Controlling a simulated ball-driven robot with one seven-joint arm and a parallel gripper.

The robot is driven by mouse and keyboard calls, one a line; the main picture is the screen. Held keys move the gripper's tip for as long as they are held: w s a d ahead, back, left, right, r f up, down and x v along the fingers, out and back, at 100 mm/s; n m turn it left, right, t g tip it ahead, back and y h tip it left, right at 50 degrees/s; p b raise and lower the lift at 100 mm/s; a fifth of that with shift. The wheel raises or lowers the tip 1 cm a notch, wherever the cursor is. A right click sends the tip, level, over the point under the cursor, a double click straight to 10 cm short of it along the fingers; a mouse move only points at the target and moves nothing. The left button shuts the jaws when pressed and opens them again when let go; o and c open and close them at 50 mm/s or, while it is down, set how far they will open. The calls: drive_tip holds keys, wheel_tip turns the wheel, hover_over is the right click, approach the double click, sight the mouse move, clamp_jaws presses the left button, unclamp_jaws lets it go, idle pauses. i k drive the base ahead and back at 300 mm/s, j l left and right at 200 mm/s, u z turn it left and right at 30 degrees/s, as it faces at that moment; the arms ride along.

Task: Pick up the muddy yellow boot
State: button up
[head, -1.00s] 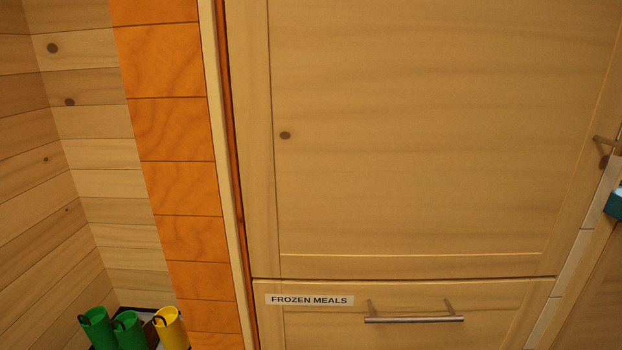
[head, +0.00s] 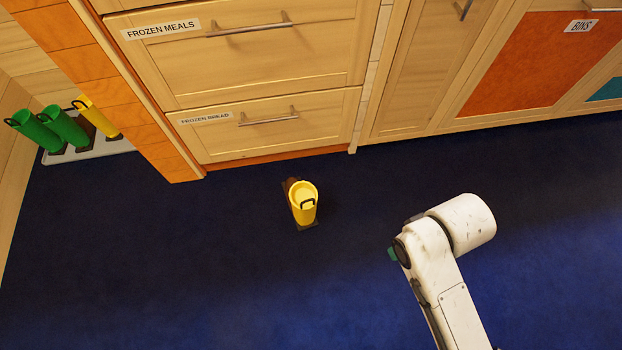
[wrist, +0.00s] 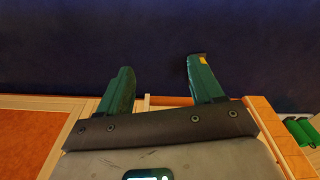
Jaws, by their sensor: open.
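A yellow boot (head: 303,207) stands by itself on the dark blue floor, in front of the lower drawers in the head view. In the head view my white arm is to the right of the boot, and the gripper is mostly hidden, with a bit of green showing. The lone boot is not clearly visible in the wrist view.
A pale tray (head: 90,151) at the left wall holds a second yellow boot (head: 98,117) and two green boots (head: 63,127). Drawers (head: 270,120) and an orange cabinet door (head: 540,65) line the back. The floor around the lone boot is clear.

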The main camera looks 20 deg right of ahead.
sight(302, 196)
drive_tip(key=k+j, duration=0.25)
drive_tip(key=k, duration=0.25)
drive_tip(key=i+l+u, duration=0.1)
drive_tip(key=i, duration=0.2)
drive_tip(key=i+j+u, duration=0.3)
drive_tip(key=i, duration=0.3)
drive_tip(key=i+j, duration=0.1)
drive_tip(key=i+j+u, duration=0.15)
drive_tip(key=j, duration=0.2)
